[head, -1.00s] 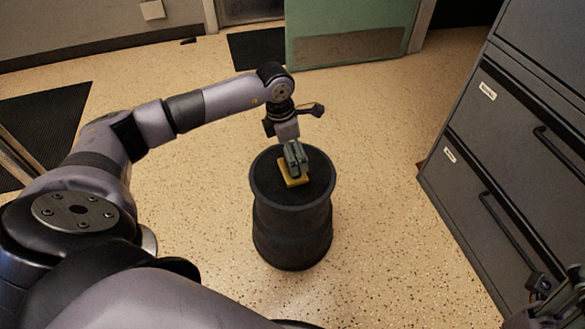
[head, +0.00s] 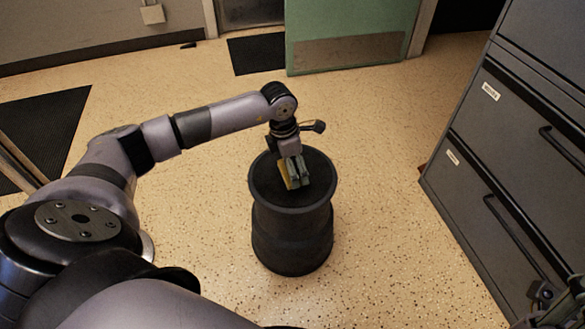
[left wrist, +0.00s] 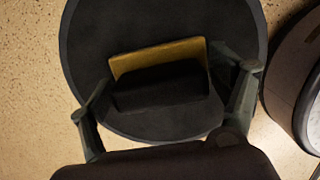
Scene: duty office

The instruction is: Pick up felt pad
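The yellow felt pad (head: 284,177) lies on top of a black drum-shaped stand (head: 265,187). In the left wrist view the pad (left wrist: 158,56) shows as a yellow strip. A dark block-like shape covers its near part, and I cannot tell whether that belongs to the pad. My left gripper (head: 294,178) points down at the pad and hides much of it in the head view. In the left wrist view its fingers (left wrist: 163,85) are spread, one on each side of the pad, with gaps visible. My right gripper (head: 556,303) shows only partly at the lower right edge.
Grey filing drawers (head: 500,150) stand on the right. A green door (head: 345,35) and dark floor mats (head: 257,53) are at the back. The speckled floor (head: 390,230) between the stand and the drawers is clear.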

